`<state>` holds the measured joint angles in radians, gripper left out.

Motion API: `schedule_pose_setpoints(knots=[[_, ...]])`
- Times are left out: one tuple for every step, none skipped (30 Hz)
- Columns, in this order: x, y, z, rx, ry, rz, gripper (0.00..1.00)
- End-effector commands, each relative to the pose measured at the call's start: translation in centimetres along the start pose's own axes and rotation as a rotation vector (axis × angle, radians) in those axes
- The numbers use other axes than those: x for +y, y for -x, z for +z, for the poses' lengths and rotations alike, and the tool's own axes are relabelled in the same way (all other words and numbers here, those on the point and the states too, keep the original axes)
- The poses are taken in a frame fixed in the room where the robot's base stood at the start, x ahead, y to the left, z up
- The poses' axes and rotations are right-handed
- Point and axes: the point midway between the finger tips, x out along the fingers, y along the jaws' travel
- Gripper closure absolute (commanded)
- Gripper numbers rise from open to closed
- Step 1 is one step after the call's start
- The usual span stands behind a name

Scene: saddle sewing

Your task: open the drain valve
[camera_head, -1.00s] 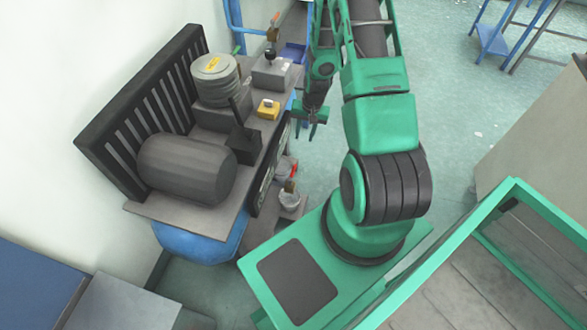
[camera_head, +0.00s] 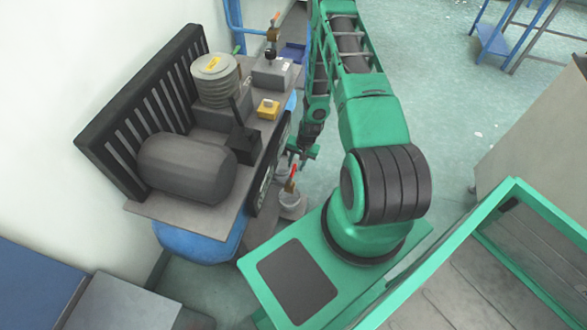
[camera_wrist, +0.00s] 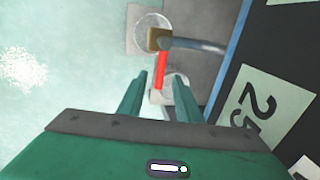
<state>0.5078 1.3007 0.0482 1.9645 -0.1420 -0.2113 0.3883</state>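The drain valve is a small brass body (camera_head: 290,186) with a red lever (camera_head: 293,171), low on the near side of the machine. In the wrist view the brass body (camera_wrist: 158,39) sits on the end of a grey pipe (camera_wrist: 198,46), and the red lever (camera_wrist: 161,70) points from it toward my gripper. My gripper (camera_head: 299,156) is beside the valve in the head view. In the wrist view its two green fingers (camera_wrist: 160,76) are apart, with the lever's end between them and a visible gap on each side.
A clear round container (camera_head: 291,203) stands beneath the valve. A whitish object (camera_wrist: 178,92) lies partly behind the fingers. The compressor's dark side panel (camera_wrist: 288,35) with a numbered label (camera_wrist: 254,105) is close on the right. Open floor (camera_head: 425,130) lies to the right in the head view.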

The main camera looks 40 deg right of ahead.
Motion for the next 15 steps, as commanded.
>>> schedule_pose_setpoints(knots=[[0.0, -0.8, 0.1, -0.001, 0.000, 0.000, 0.68], [0.0, -1.2, 0.1, -0.001, 0.000, 0.000, 0.68], [0.0, -1.7, 0.1, -0.001, 0.001, 0.000, 0.68], [0.0, -2.0, 0.0, 0.000, 0.001, 0.000, 0.68], [0.0, -2.3, 0.0, 0.000, 0.001, -0.001, 0.68], [0.0, -2.6, 0.0, 0.000, 0.001, 0.000, 0.68], [0.0, -2.8, 0.0, 0.000, 0.001, -0.001, 0.68], [-0.1, -2.9, 0.0, 0.000, 0.001, -0.001, 0.68], [-0.1, -3.1, 0.0, 0.000, 0.001, -0.001, 0.68], [-0.1, -3.2, 0.0, 0.000, 0.001, -0.001, 0.68], [-0.1, -3.3, 0.0, 0.000, 0.001, -0.001, 0.68], [-0.1, -3.3, 0.0, 0.000, 0.001, -0.001, 0.68], [-0.1, -3.3, 0.0, 0.000, 0.001, -0.001, 0.68], [-0.1, -3.4, 0.0, 0.000, 0.001, -0.001, 0.68], [-0.1, -3.4, 0.0, 0.000, 0.001, -0.001, 0.68]])
